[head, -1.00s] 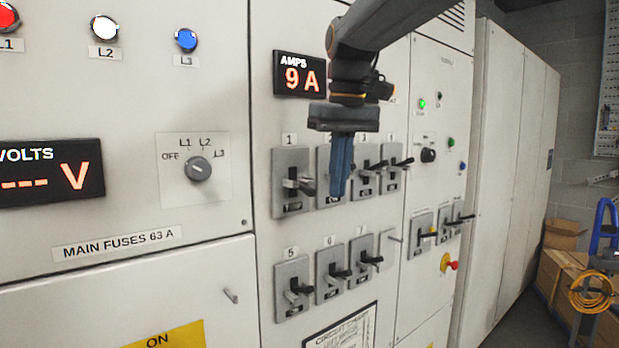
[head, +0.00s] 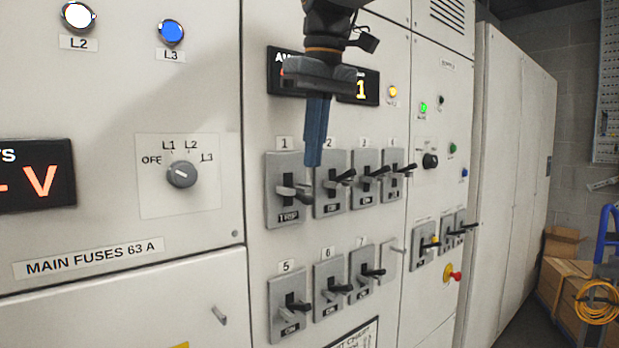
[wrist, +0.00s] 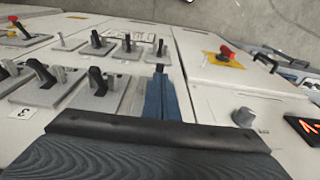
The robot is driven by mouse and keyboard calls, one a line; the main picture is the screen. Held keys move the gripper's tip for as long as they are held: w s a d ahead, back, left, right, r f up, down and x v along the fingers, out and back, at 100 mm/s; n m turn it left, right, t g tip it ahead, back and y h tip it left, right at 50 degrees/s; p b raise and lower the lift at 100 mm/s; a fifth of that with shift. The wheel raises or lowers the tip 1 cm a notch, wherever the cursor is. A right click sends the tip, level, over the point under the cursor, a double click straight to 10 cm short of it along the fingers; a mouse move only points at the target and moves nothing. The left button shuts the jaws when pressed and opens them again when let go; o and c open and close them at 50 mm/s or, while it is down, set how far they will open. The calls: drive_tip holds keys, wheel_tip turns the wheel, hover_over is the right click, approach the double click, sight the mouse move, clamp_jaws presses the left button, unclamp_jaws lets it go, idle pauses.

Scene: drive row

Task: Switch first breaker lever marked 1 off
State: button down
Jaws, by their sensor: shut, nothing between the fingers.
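Breaker 1 (head: 273,205) is at the upper left of the breaker block in the head view, a grey plate with a lever (head: 292,192) sticking out toward the right. Its window reads TRIP. My gripper (head: 313,160) is shut and empty, with blue fingers pointing down. In the picture its tips lie just above and right of that lever, near the gap between breakers 1 and 2; I cannot tell whether they touch anything. The wrist view shows the shut fingers (wrist: 162,97) beside the breaker rows. Breaker 1 cannot be clearly identified there.
Breaker 2 (head: 330,204) stands close right of breaker 1, with breakers 3 (head: 368,195) and 4 beyond. Breaker 5 (head: 288,322) heads the row below. A rotary selector (head: 182,174) is to the left. Displays sit behind my wrist, partly covered.

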sight(309, 197)
drive_tip(key=shift+w+a+f+p, duration=0.1)
drive_tip(key=shift+f+p, duration=0.05)
drive_tip(key=shift+f, duration=0.75)
drive_tip(key=shift+w+a+f+p, duration=0.1)
drive_tip(key=shift+w+f, duration=0.05)
drive_tip(key=shift+f, duration=0.7)
drive_tip(key=shift+w+a+f+p, duration=0.1)
drive_tip(key=shift+f+p, duration=0.05)
drive_tip(key=shift+f, duration=0.75)
drive_tip(key=shift+d, duration=0.1)
drive_tip(key=shift+s+d+f+p, duration=0.15)
drive_tip(key=shift+f+p, duration=0.15)
drive_tip(key=shift+f, duration=0.35)
drive_tip(key=shift+s+d+f+p, duration=0.1)
drive_tip(key=shift+f+p, duration=0.15)
drive_tip(key=shift+f, duration=0.35)
drive_tip(key=shift+a+r, duration=0.15)
